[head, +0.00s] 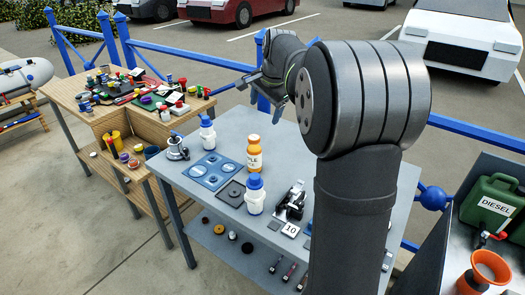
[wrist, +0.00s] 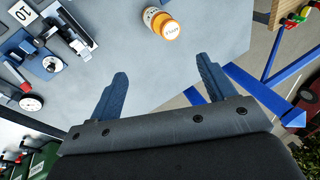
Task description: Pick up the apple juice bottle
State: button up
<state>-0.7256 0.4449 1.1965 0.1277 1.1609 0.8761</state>
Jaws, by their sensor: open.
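The apple juice bottle (head: 254,156) is orange with a white lettered label and stands upright on the grey table (head: 232,118) in the head view. The wrist view shows it from above (wrist: 161,22), near the top edge and beyond the fingertips. My gripper (wrist: 162,72) is open, with its two blue fingers apart and nothing between them. In the head view my gripper (head: 262,92) is above the table's far edge, behind the bottle and apart from it.
Two white bottles with blue caps (head: 207,134) (head: 255,195) stand on either side of the juice bottle. A blue plate (head: 212,170) lies to its left, and a black winch-like device (head: 291,201) stands front right. A blue railing (head: 190,54) runs behind the table.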

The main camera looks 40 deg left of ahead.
aim_at(254, 137)
jog(key=w+a+f+m+g+h, duration=0.3)
jog(key=a+m, duration=0.5)
jog(key=m, duration=0.8)
jog(key=shift+t+h, duration=0.3)
jog(key=shift+t, duration=0.2)
jog(key=f, duration=0.7)
jog(key=w+f, duration=0.1)
jog(key=f, duration=0.2)
jog(key=shift+f, duration=0.4)
jog(key=shift+w+d+f, duration=0.1)
jog(key=shift+d+f, duration=0.05)
jog(key=shift+f, duration=1.2)
jog(key=shift+w+d+f, duration=0.1)
jog(key=shift+f, duration=1.2)
jog(key=c, duration=1.6)
jog(key=shift+r, duration=0.1)
